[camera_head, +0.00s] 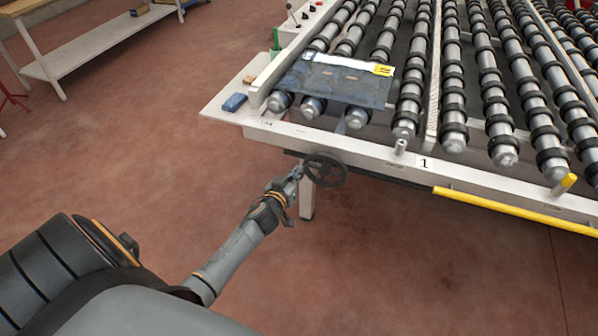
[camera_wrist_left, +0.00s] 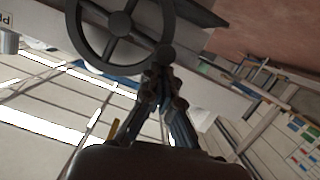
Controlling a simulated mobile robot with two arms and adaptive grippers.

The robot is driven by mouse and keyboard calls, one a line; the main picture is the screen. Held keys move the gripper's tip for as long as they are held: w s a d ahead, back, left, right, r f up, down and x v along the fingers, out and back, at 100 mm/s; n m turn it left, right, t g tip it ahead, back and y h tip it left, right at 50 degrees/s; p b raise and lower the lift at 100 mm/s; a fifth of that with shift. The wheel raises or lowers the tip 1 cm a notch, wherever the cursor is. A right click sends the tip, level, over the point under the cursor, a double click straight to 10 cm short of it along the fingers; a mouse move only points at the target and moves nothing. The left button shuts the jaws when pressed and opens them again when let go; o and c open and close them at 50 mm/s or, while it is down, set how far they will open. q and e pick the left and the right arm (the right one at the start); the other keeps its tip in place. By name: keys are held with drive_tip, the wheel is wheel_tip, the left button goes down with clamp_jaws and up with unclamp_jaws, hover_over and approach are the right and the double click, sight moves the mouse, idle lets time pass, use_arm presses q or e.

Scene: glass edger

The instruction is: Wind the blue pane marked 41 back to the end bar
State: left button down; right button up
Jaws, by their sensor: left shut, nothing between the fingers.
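The translucent blue pane (camera_head: 335,88) lies flat on the rollers at the left end of the conveyor, with a white strip and a yellow label; its number is too small to read. A white end bar (camera_head: 262,88) runs along its left side, and the pane's left edge is close to it. The dark handwheel (camera_head: 325,171) is under the front rail; it also shows in the left wrist view (camera_wrist_left: 120,22). My left gripper (camera_head: 297,174) is shut and empty at the wheel's left side. Its fingertips (camera_wrist_left: 160,72) are close to the wheel's knob (camera_wrist_left: 163,56); contact is unclear. My right gripper is out of view.
The conveyor's front rail (camera_head: 350,146) carries a label 1 and a yellow strip (camera_head: 510,209). A white bench (camera_head: 100,42) stands at the back left. The floor in front is clear.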

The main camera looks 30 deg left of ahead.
use_arm(q)
drive_tip(key=shift+s+a+f+n+b, duration=0.1)
drive_tip(key=shift+a+f+n+b, duration=0.1)
drive_tip(key=shift+f+n, duration=0.25)
drive_tip(key=shift+a+f+n+b, duration=0.15)
drive_tip(key=shift+f+n, duration=0.1)
drive_tip(key=shift+f, duration=0.3)
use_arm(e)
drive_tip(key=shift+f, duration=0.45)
use_arm(q)
drive_tip(key=shift+h, duration=0.3)
drive_tip(key=s+r+p, duration=0.2)
drive_tip(key=s+r, duration=0.4)
drive_tip(key=s, duration=0.4)
drive_tip(key=shift+p, duration=0.35)
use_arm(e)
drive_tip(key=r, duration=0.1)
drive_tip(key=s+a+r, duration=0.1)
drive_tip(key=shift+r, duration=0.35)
